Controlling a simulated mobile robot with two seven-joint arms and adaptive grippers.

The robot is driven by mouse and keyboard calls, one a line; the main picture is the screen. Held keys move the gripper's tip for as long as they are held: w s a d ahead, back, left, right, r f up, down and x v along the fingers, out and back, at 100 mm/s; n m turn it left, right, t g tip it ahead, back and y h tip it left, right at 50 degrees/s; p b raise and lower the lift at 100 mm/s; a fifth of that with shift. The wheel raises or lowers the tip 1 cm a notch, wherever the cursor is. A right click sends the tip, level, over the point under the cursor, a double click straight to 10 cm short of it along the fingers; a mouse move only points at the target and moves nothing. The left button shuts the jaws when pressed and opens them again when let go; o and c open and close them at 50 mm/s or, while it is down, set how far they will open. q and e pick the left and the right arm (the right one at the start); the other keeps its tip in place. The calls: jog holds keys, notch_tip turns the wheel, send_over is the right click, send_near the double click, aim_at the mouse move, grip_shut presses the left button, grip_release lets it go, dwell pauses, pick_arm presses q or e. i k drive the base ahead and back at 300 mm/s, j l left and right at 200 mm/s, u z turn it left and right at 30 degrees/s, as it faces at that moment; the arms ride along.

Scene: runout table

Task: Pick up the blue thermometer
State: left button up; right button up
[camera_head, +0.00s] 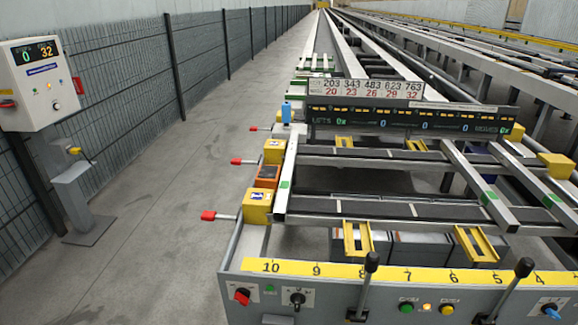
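A small upright blue object (286,112) stands on the left side of the runout table, just left of the dark display board. It is the only blue item here that could be the thermometer, but it is too small to be sure. Neither of my grippers shows in the head view.
The runout table (340,207) fills the centre and right. Red-tipped levers (208,215) jut out on its left side. Black-knobbed levers (371,263) rise from the front panel. A control box (40,80) stands by the mesh fence. The floor (150,190) between is clear.

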aim_at(287, 107)
jog(key=j+u, duration=0.15)
jog(key=u, duration=1.9)
jog(key=i+j, duration=0.1)
jog(key=i, duration=0.65)
jog(key=i+j+u, duration=0.1)
jog(key=i, duration=0.65)
jog(key=i+l+z, duration=0.2)
jog(key=i+z, duration=0.25)
jog(key=i+l+z, duration=0.15)
jog(key=z, duration=0.35)
jog(key=i+j+z, duration=0.15)
jog(key=i+z, duration=0.3)
jog(key=i+j+z, duration=0.2)
jog(key=i+z, duration=0.55)
jog(key=i, duration=1.3)
jog(key=i+l+u, duration=0.2)
jog(key=i, duration=1.4)
jog(key=i+z, duration=0.1)
jog(key=z, duration=0.3)
jog(key=j+z, duration=0.1)
jog(key=z, duration=0.3)
jog(key=i+j+z, duration=0.1)
jog(key=z, duration=0.3)
jog(key=j+z, duration=0.1)
jog(key=z, duration=0.3)
